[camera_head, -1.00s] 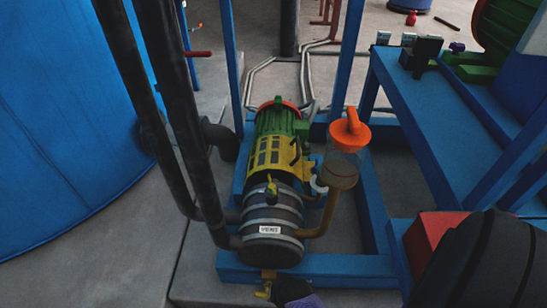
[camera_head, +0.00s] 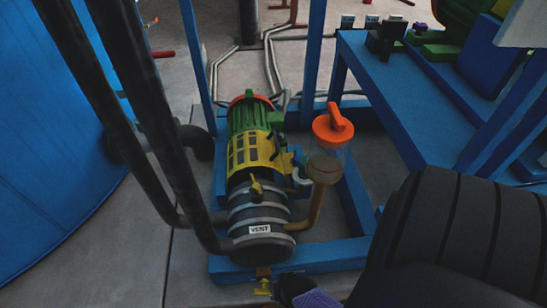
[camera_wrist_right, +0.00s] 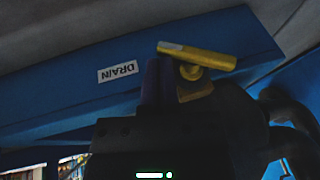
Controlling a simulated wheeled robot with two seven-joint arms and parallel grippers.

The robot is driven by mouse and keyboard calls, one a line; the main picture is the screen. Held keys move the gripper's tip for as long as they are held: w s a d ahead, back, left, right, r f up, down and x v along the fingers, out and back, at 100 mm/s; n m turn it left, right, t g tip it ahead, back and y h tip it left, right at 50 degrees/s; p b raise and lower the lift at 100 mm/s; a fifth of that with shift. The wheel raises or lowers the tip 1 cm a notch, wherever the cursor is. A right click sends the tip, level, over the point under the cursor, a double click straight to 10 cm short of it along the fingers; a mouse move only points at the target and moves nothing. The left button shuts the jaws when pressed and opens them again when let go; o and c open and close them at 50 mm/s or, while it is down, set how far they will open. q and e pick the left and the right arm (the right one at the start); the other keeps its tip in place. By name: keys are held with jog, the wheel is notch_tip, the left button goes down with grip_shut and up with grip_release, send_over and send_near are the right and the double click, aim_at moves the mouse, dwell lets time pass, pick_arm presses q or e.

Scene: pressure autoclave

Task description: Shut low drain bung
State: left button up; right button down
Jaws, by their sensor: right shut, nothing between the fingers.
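The low drain valve (camera_head: 263,284) is a small yellow fitting under the front of the pump, at the bottom of the head view. My right gripper (camera_head: 288,286) is just right of the valve. It is shut and empty, and its dark and purple finger parts (camera_wrist_right: 158,84) are close to the handle. The gripper covers part of the fitting, and I cannot tell whether they touch. My left gripper is not in view.
The banded pump (camera_head: 258,212) with a VENT label and yellow top valve (camera_head: 257,189) stands above the drain. An orange-capped cup (camera_head: 334,124) is to its right. Dark pipes (camera_head: 160,120) run at left. A blue frame beam (camera_head: 325,256) crosses in front.

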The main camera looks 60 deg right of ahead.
jog(key=shift+s+d+f, duration=0.1)
jog(key=shift+d+f, duration=0.05)
jog(key=shift+f, duration=0.7)
dwell(1.6)
